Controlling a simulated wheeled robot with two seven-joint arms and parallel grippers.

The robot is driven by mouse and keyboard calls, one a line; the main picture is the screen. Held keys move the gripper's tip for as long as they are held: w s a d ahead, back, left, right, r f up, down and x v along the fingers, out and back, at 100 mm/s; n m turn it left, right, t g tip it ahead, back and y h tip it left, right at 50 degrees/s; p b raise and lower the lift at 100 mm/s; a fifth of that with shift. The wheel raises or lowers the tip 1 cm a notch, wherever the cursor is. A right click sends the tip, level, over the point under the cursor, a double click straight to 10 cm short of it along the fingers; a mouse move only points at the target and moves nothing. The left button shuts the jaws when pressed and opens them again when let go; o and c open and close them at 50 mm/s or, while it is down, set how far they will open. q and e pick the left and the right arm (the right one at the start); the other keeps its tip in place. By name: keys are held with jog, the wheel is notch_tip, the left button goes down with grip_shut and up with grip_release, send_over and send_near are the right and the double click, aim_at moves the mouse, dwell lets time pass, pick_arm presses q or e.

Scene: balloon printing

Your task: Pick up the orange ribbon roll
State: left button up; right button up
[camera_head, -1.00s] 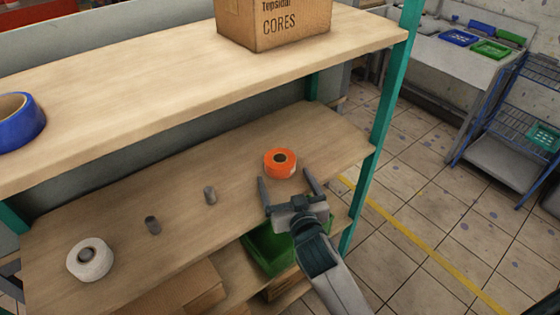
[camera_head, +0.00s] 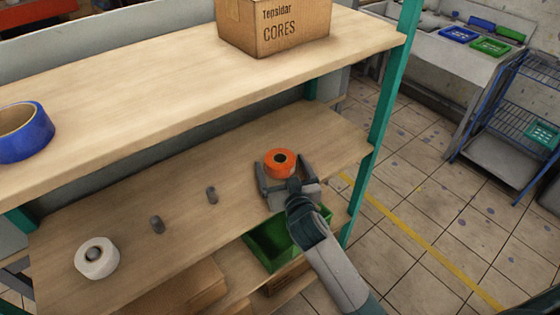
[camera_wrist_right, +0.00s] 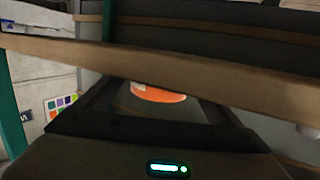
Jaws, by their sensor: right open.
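The orange ribbon roll (camera_head: 279,157) lies flat near the right end of the middle shelf (camera_head: 135,205). My right gripper (camera_head: 283,170) is open, with its two fingers reaching along the left and right sides of the roll. I cannot tell whether either finger touches it. In the right wrist view the orange roll (camera_wrist_right: 158,93) shows between the two dark fingers, partly cut off by the shelf edge above. My left gripper is not in view.
A white roll (camera_head: 97,257) and two grey pegs stand to the left on the same shelf. The upper shelf (camera_head: 150,85) holds a blue tape roll (camera_head: 24,132) and a cardboard box (camera_head: 272,27). A green crate (camera_head: 268,246) sits below. A green post (camera_head: 385,110) stands at right.

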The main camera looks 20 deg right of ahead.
aim_at(282, 157)
dwell(0.3)
jog(key=c, duration=1.3)
jog(key=shift+r, duration=0.15)
jog(key=shift+r, duration=0.6)
notch_tip(282, 157, up, 2)
jog(key=shift+r+b, duration=0.2)
jog(key=shift+b, duration=0.5)
jog(key=s+d+r, duration=0.2)
jog(key=d, duration=0.1)
jog(key=s+d+r+b, duration=0.1)
jog(key=s+d+r, duration=0.1)
jog(key=s+d, duration=0.1)
jog(key=s+d+r+b, duration=0.1)
jog(key=s+d+r, duration=0.1)
jog(key=r, duration=0.1)
jog(key=shift+s+d+r, duration=0.1)
jog(key=shift+s+d, duration=0.3)
